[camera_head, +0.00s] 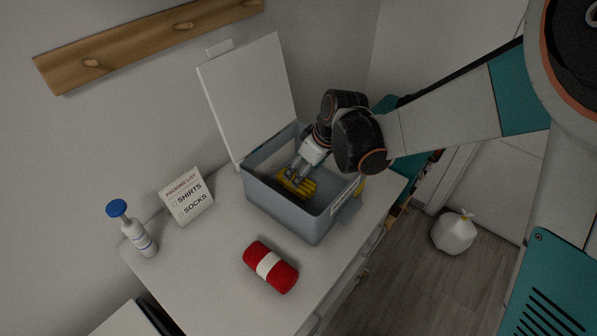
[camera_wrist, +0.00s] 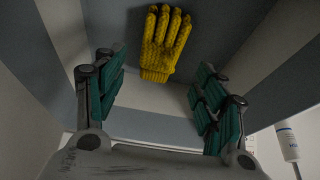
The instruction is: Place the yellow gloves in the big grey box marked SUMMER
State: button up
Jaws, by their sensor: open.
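The yellow gloves (camera_head: 297,185) lie inside the big grey box (camera_head: 284,217) on the white table, and they also show in the wrist view (camera_wrist: 165,42) against the box's grey inside. The box's white lid (camera_head: 250,95) stands open at the back. A label is on the box's right side, too slanted to read. My gripper (camera_head: 295,172) reaches down into the box, above the gloves. In the wrist view its fingers (camera_wrist: 157,95) are spread apart with nothing between them, and the gloves lie beyond them, apart from the fingertips.
A red roll with a white band (camera_head: 270,267) lies in front of the box. A packing list card (camera_head: 186,196) and a white bottle with a blue top (camera_head: 138,236) stand to the left. A white bag (camera_head: 454,232) is on the floor at right.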

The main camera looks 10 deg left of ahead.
jog(key=p+v, duration=0.1)
jog(key=v, duration=0.4)
jog(key=shift+s+d+r, duration=0.1)
jog(key=shift+r, duration=0.05)
dwell(1.1)
